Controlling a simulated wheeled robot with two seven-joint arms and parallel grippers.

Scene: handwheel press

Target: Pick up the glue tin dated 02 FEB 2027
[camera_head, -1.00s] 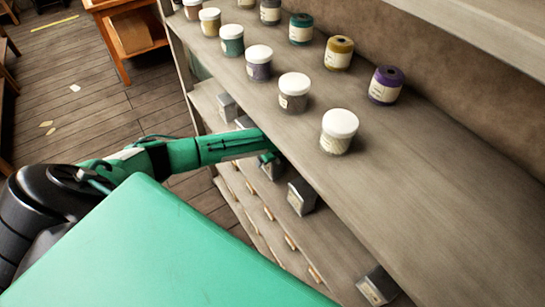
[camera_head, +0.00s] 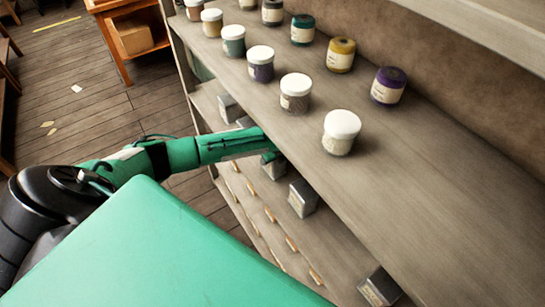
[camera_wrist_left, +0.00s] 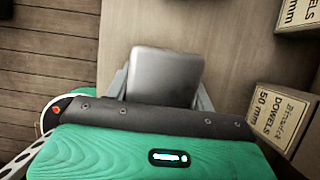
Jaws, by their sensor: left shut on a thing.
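In the left wrist view a plain grey tin (camera_wrist_left: 165,76) sits between the two fingers of my left gripper (camera_wrist_left: 163,92), which is shut on it. No label or date shows on the side facing me. In the head view my left gripper (camera_head: 270,154) reaches under the edge of the upper shelf board, so most of it is hidden. Other grey tins stand on the lower shelf, one (camera_head: 302,198) just right of the gripper and one (camera_head: 379,287) at the bottom right. Their dates are too small to read. My right gripper is not in view.
Several white-lidded jars (camera_head: 341,131) and coloured jars (camera_head: 388,86) stand on the upper shelf (camera_head: 440,190) above my left arm. Dowel boxes (camera_wrist_left: 280,115) stand right of the gripper in the wrist view. Wooden floor lies to the left.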

